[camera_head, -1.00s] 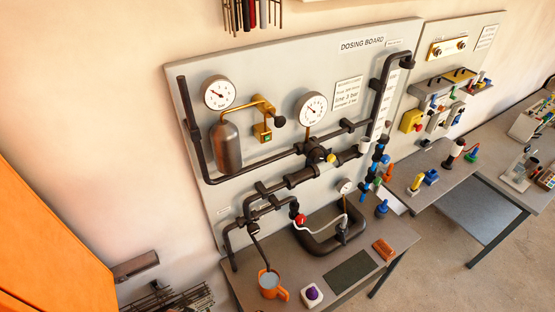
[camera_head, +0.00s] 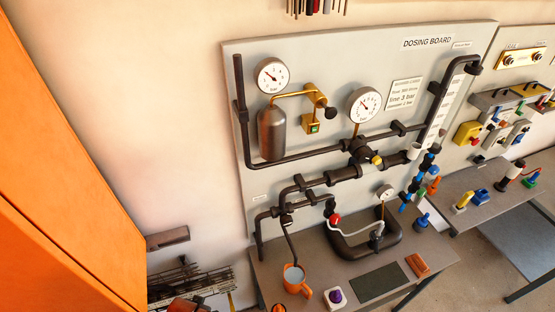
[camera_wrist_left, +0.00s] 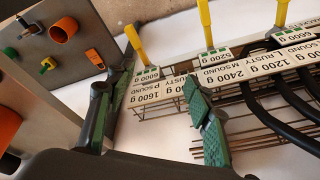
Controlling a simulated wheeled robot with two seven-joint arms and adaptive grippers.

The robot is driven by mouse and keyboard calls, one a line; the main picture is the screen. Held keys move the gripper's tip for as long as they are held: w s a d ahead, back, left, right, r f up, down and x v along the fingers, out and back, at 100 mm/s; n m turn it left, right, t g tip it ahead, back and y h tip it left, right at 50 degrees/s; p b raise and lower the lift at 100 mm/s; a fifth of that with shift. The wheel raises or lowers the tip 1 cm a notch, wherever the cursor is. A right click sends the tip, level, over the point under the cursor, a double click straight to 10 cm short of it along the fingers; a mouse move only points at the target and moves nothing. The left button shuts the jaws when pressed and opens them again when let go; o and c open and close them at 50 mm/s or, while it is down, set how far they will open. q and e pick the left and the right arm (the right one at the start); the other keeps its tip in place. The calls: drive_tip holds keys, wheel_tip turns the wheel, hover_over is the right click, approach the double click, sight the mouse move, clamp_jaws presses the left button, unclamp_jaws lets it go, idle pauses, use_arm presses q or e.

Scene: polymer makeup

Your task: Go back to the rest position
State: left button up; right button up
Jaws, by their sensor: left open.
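My left gripper (camera_wrist_left: 160,72) shows in the left wrist view, its two dark fingers with green pads spread apart. Nothing is held between them. Behind the fingers is a wire rack with a white label strip (camera_wrist_left: 255,75) printed with gram values. Yellow posts (camera_wrist_left: 205,28) and black curved bars (camera_wrist_left: 290,95) stand beside the strip. I cannot make out the left gripper for sure in the head view. My right gripper shows in neither view.
The dosing board (camera_head: 440,75) stands behind a grey table with an orange mug (camera_head: 294,279) and a purple knob on a white base (camera_head: 335,297). A large orange panel (camera_head: 60,200) fills the left. A wire rack (camera_head: 190,283) sits low beside the table.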

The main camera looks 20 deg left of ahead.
use_arm(q)
drive_tip(key=s+d+f+g+b, duration=0.1)
drive_tip(key=s+f+b, duration=0.25)
drive_tip(key=f, duration=1.35)
drive_tip(key=s+f+b, duration=0.3)
drive_tip(key=f+b, duration=0.1)
drive_tip(key=f, duration=1.2)
drive_tip(key=s+f+m+g+b, duration=0.1)
drive_tip(key=s+f+b, duration=0.5)
drive_tip(key=s+f, duration=1)
wheel_tip(320, 180, down, 4)
drive_tip(key=shift+s+r+h, duration=0.25)
drive_tip(key=shift+s+h, duration=0.05)
drive_tip(key=shift+s, duration=0.05)
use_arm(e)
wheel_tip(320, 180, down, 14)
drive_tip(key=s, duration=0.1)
use_arm(q)
drive_tip(key=shift+d, duration=0.1)
drive_tip(key=shift+c, duration=0.3)
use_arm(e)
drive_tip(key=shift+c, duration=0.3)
